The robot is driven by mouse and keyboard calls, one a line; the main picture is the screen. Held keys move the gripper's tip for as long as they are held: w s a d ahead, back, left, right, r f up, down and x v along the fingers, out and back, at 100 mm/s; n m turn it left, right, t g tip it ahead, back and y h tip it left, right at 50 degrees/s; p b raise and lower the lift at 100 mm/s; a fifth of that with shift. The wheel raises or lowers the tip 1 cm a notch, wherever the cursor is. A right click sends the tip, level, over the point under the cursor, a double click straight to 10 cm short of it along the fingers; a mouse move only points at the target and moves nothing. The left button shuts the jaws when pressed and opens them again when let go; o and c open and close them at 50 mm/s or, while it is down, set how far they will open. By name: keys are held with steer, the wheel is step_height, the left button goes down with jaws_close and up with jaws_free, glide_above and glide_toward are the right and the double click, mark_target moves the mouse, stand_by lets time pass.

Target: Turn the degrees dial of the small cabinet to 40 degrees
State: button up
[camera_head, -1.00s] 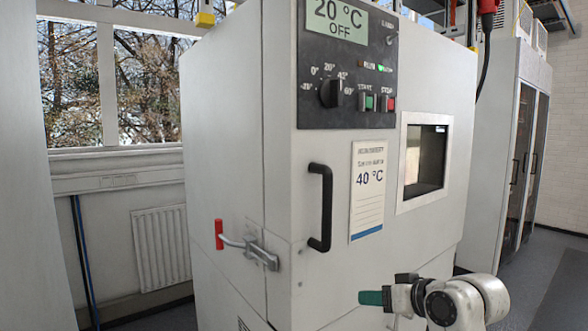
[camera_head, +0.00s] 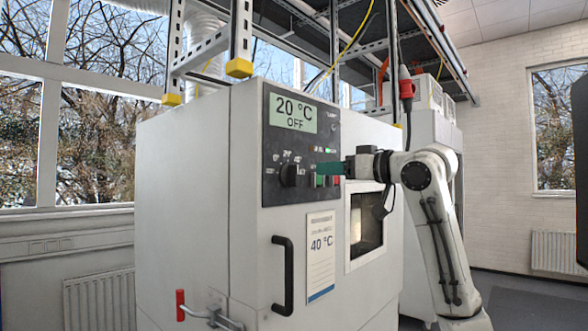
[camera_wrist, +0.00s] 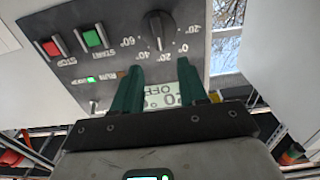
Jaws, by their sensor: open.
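The small cabinet (camera_head: 185,190) is a white unit with a dark control panel (camera_head: 325,128). The degrees dial is a black knob on that panel (camera_head: 289,175), also showing in the wrist view (camera_wrist: 159,26). Its pale mark appears to be near the 20° label. The display (camera_head: 293,113) reads 20 °C and OFF. My gripper (camera_head: 319,172) has green fingers and is in front of the panel, to the right of the dial. In the wrist view my gripper (camera_wrist: 160,64) is open and empty, its fingertips apart from the dial.
Green START (camera_wrist: 92,37) and red STOP (camera_wrist: 51,48) buttons sit beside the dial. A card reading 40 °C (camera_head: 320,255), a black handle (camera_head: 283,275) and a red-ended latch (camera_head: 181,304) are lower on the cabinet. A window (camera_head: 366,222) is at the right.

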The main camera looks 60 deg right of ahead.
mark_target(298, 170)
steer(key=p+x, duration=0.2)
steer(key=x, duration=0.7)
steer(key=shift+w+f+p, duration=0.1)
steer(key=shift+w+p, duration=0.15)
steer(key=shift+p, duration=0.05)
jaws_close()
